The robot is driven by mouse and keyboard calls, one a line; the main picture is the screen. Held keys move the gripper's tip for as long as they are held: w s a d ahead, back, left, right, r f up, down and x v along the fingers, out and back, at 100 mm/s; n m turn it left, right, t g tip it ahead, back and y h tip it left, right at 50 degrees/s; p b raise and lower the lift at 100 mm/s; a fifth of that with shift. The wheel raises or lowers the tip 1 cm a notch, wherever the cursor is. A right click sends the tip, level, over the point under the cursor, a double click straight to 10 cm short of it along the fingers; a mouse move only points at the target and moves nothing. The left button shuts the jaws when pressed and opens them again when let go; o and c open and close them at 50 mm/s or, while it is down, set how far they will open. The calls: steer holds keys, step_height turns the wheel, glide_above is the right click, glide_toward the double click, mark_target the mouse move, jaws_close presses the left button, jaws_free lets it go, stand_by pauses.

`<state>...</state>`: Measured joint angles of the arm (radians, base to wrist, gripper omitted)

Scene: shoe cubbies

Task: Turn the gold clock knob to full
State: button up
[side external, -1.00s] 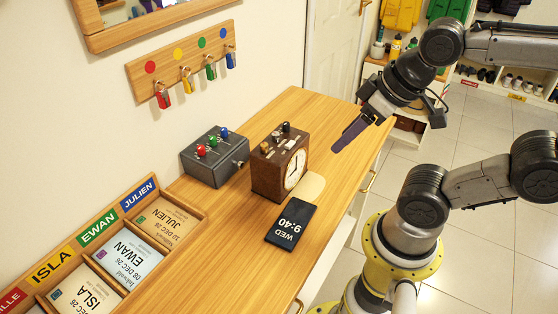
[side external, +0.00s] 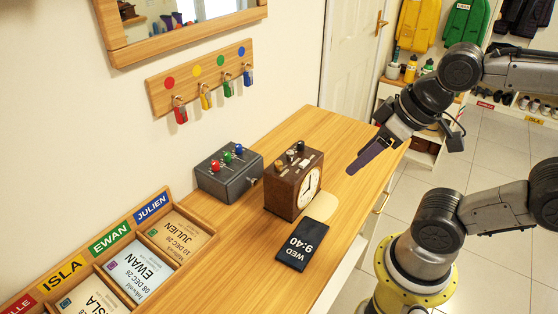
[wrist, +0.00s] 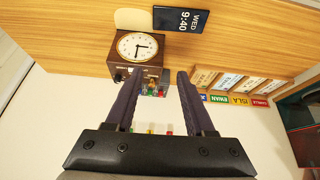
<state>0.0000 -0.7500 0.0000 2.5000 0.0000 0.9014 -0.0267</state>
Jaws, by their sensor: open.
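The brown wooden clock (side external: 280,194) stands on the wooden cabinet top, its white dial facing the front right. In the wrist view the clock (wrist: 112,59) appears upside down, above and left of the space between my fingers. My gripper (side external: 362,168) is in the air to the right of the clock, apart from it. In the wrist view my gripper (wrist: 160,76) has its two dark fingers spread with nothing held between them.
A grey box (side external: 228,183) with red, green and blue knobs stands left of the clock. A black date-and-time display (side external: 301,246) lies in front. A hook rail (side external: 160,97) with hanging keys is on the wall. The cabinet top (side external: 322,132) behind the clock is clear.

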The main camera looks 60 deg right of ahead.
steer(key=w+r+n+g, duration=0.2)
steer(key=w+r+n, duration=0.6)
steer(key=n, duration=0.3)
steer(key=n+g, duration=0.2)
steer(key=g, duration=0.1)
glide_above(279, 162)
step_height(279, 162, down, 4)
step_height(279, 162, down, 14)
steer(key=shift+a+r, duration=0.1)
jaws_close()
